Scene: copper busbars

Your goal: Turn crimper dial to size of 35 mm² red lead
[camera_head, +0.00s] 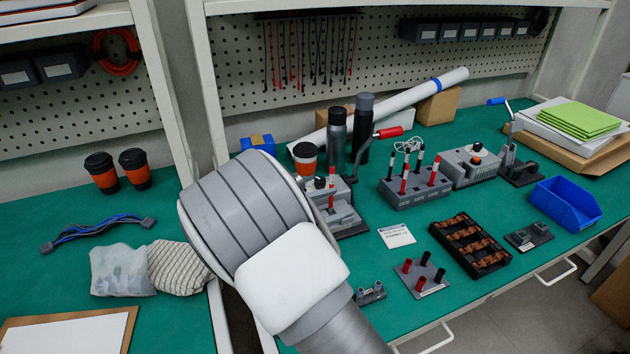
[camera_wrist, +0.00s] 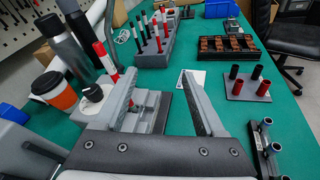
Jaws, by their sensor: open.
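The grey crimper (camera_head: 343,217) stands on the green bench, partly hidden behind my arm in the head view. Its dark, round dial knob (camera_head: 320,183) shows at its upper left. In the wrist view a pale-sided knob with a black top (camera_wrist: 92,92) stands just left of my left finger. My gripper (camera_wrist: 157,76) is open, with nothing between its fingers and the crimper bed (camera_wrist: 150,108) beyond them. A red-and-white upright piece (camera_wrist: 104,60) stands behind the knob. Red and black leads stand in a grey rack (camera_head: 416,198). The size markings are too small to read.
An orange cup (camera_head: 305,158) and dark bottles (camera_head: 336,135) stand close behind the crimper. A white card (camera_head: 397,236), a black tray of copper parts (camera_head: 470,245) and a block with red and black sleeves (camera_head: 421,279) lie to the right. Another grey device with an orange-marked knob (camera_head: 470,166) stands farther right.

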